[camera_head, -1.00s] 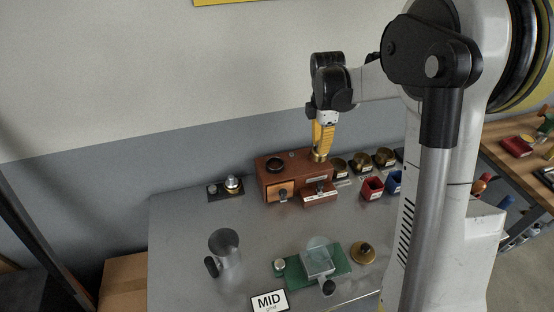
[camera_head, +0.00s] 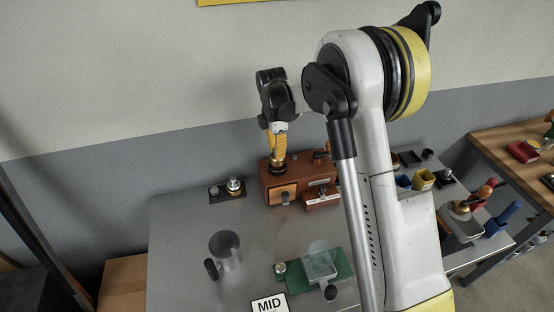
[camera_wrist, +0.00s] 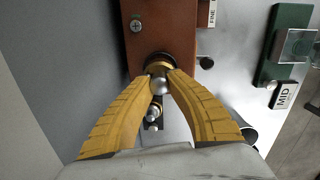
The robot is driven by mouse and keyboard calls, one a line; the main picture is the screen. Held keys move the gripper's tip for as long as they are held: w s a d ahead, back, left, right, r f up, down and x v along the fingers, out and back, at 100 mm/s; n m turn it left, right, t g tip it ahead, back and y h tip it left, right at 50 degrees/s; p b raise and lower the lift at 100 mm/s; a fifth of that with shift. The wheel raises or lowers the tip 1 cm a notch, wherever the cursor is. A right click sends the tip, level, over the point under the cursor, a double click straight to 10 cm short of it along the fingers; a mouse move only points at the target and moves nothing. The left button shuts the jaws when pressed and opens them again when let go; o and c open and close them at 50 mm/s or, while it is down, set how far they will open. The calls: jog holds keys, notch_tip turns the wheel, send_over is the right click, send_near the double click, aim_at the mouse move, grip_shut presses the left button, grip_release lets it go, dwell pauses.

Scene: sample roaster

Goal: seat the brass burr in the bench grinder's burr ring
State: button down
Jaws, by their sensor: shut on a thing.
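The bench grinder is a red-brown wooden box (camera_head: 268,182) at the back of the steel table, and it also shows in the wrist view (camera_wrist: 180,28). Its dark burr ring (camera_wrist: 151,57) is at the box's left end, mostly covered by the burr and fingertips. My gripper (camera_head: 278,158), with yellow fingers, points down over that end. In the wrist view my gripper (camera_wrist: 160,78) is shut on the brass burr (camera_wrist: 160,66), by its silver round top. The burr is at the ring, but I cannot tell whether it touches or sits inside.
A black stand with a metal piece (camera_head: 234,186) is left of the grinder. My arm covers the table's right part.

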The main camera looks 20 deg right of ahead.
jog(key=shift+f+b, duration=0.3)
jog(key=shift+f, duration=1.3)
jog(key=shift+f, duration=0.1)
jog(key=c, duration=1.4)
grip_release()
